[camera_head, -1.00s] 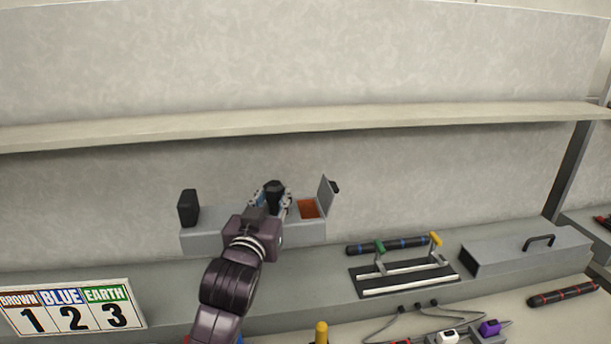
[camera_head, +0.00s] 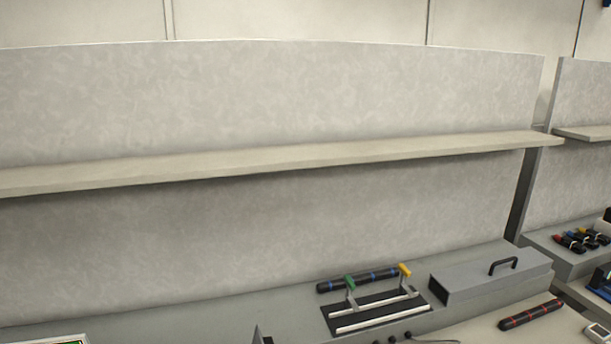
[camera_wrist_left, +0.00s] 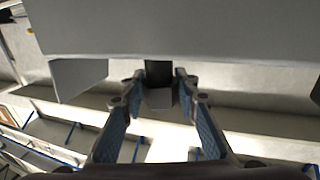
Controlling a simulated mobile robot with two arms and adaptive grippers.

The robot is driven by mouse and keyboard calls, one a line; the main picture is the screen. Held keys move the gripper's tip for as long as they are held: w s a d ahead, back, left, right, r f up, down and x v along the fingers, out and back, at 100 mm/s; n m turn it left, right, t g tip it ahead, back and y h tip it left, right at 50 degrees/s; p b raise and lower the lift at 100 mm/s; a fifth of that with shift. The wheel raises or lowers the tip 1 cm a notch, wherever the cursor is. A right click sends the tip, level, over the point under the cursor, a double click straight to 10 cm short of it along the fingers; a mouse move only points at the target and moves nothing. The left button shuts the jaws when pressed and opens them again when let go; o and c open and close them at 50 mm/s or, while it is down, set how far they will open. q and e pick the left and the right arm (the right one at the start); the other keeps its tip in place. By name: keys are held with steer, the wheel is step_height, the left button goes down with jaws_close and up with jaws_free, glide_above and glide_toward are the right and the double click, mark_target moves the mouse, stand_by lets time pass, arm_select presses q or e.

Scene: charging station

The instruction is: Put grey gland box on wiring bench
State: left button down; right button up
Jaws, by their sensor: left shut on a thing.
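The left wrist view shows my left gripper (camera_wrist_left: 158,82) shut on a dark handle-like part of the grey gland box (camera_wrist_left: 220,32). The box's pale grey body fills the top of that view, and a grey flap (camera_wrist_left: 78,75) hangs at its left. In the head view my left gripper and most of the box are out of frame. A small grey tip (camera_head: 262,336) at the bottom edge may be the box's lid. The bench's grey raised ledge (camera_head: 200,325) and beige top (camera_head: 475,328) show low in the head view. My right gripper is not in view.
A black rack with metal rails (camera_head: 375,310), a dark blue-banded rod (camera_head: 357,280), a grey case with a black handle (camera_head: 490,278) and a red-banded rod (camera_head: 530,314) occupy the right side. A long shelf (camera_head: 280,160) overhangs the bench. The visible left ledge is clear.

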arm_select(q)
steer(key=s+f, duration=0.3)
steer(key=s, duration=0.6)
steer(key=shift+w, duration=0.1)
